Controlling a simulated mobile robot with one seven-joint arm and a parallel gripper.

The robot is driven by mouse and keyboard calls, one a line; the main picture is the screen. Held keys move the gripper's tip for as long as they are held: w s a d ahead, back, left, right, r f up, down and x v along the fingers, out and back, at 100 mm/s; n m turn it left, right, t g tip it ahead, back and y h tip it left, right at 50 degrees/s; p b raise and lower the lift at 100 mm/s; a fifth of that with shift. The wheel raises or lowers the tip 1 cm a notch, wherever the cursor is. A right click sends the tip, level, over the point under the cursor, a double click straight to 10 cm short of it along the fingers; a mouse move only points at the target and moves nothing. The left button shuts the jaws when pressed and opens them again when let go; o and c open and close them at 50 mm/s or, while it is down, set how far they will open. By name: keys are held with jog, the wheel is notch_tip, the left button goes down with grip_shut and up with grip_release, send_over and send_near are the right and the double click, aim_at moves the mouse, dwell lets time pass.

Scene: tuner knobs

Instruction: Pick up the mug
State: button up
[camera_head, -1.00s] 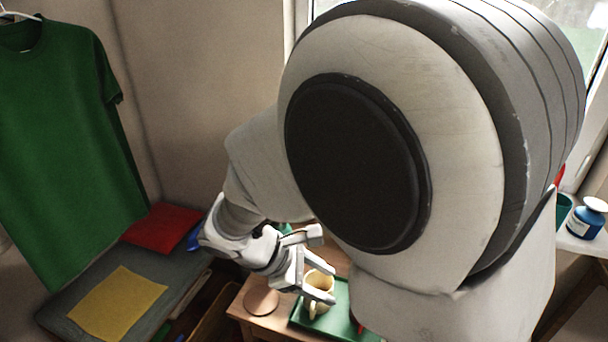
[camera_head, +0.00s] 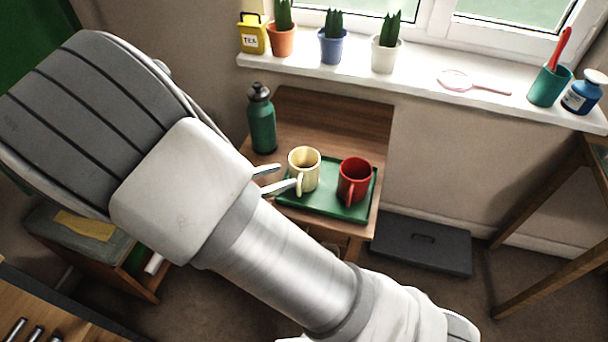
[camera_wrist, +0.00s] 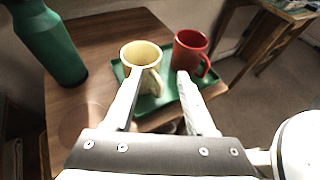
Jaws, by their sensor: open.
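A cream mug (camera_head: 305,171) stands upright on the left part of a green tray (camera_head: 328,206). A red mug (camera_head: 354,180) stands upright to its right on the same tray. My gripper (camera_head: 287,176) is open and empty, with its fingers at the left side of the cream mug in the head view. In the wrist view my gripper (camera_wrist: 160,76) has its fingers spread, pointing towards the cream mug (camera_wrist: 141,58), whose handle shows between them. The red mug (camera_wrist: 189,50) is beyond the right finger. I cannot tell whether a finger touches the cream mug.
The tray lies on a wooden table (camera_head: 335,115). A green bottle (camera_head: 262,122) stands at its left edge, also in the wrist view (camera_wrist: 50,42). The windowsill behind holds potted plants, a yellow tea tin (camera_head: 252,36) and a teal cup (camera_head: 548,88). The table's back is clear.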

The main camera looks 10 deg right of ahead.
jog(key=b, duration=0.2)
send_near(318, 164)
jog(key=x, duration=0.3)
jog(key=shift+w+d+f, duration=0.2)
jog(key=shift+d, duration=0.05)
jog(key=x, duration=0.1)
jog(key=b+x, duration=0.1)
jog(key=x, duration=0.3)
jog(key=shift+w+a+f+b, duration=0.15)
jog(key=shift+a+f+b, duration=0.15)
jog(key=shift+w+d, duration=0.15)
jog(key=shift+c, duration=0.3)
grip_shut()
